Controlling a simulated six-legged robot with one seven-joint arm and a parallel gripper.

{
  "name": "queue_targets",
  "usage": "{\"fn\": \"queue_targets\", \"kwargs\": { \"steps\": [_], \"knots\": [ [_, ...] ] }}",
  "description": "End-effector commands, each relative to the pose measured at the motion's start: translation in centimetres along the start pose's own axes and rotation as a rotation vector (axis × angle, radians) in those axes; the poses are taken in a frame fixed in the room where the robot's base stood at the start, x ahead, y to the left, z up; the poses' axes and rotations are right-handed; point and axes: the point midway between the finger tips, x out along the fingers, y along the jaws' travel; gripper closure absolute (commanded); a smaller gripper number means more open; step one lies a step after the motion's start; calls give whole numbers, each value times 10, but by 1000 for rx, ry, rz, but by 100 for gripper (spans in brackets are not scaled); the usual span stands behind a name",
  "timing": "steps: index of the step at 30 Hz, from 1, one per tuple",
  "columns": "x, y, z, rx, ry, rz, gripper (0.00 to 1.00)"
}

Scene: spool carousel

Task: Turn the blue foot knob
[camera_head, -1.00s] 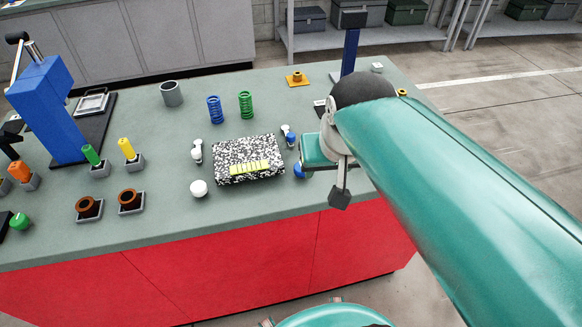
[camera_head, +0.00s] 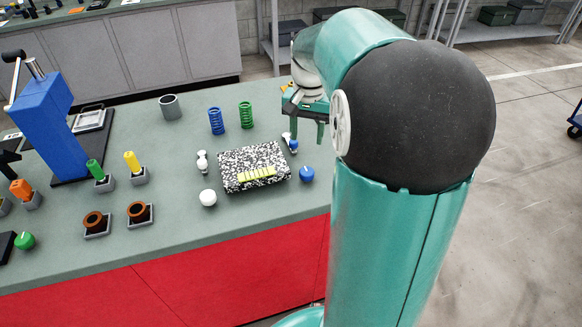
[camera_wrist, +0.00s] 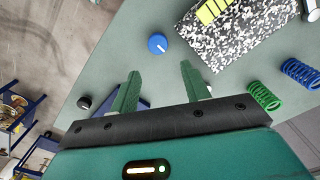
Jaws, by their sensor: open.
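The blue foot knob (camera_head: 306,174) is a round blue knob with a pale mark, standing beside the right front corner of a black-and-white speckled block (camera_head: 240,180). In the wrist view the blue knob (camera_wrist: 157,44) lies beyond my fingertips, roughly in line with the gap between them, and the speckled block (camera_wrist: 215,50) is to its right. My gripper (camera_head: 308,130) is open and empty, above the bench behind the knob and block. In the wrist view my gripper (camera_wrist: 160,74) shows two green fingers spread apart, not touching the knob.
A white knob (camera_head: 208,198) stands at the block's left front corner. Small blue and white fittings sit at its back corners. Blue (camera_head: 216,121) and green (camera_head: 246,115) springs stand behind it. The bench edge runs close in front of the blue knob.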

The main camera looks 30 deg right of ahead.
Motion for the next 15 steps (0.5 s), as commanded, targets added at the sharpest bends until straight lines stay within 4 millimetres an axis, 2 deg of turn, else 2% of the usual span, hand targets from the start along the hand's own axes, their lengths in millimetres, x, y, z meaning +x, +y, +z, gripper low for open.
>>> {"fn": "queue_targets", "kwargs": {
  "steps": [5,15],
  "knots": [
    [19,6,-2,7,-3,2,53],
    [85,6,-1,7,-4,1,53]
  ]
}}
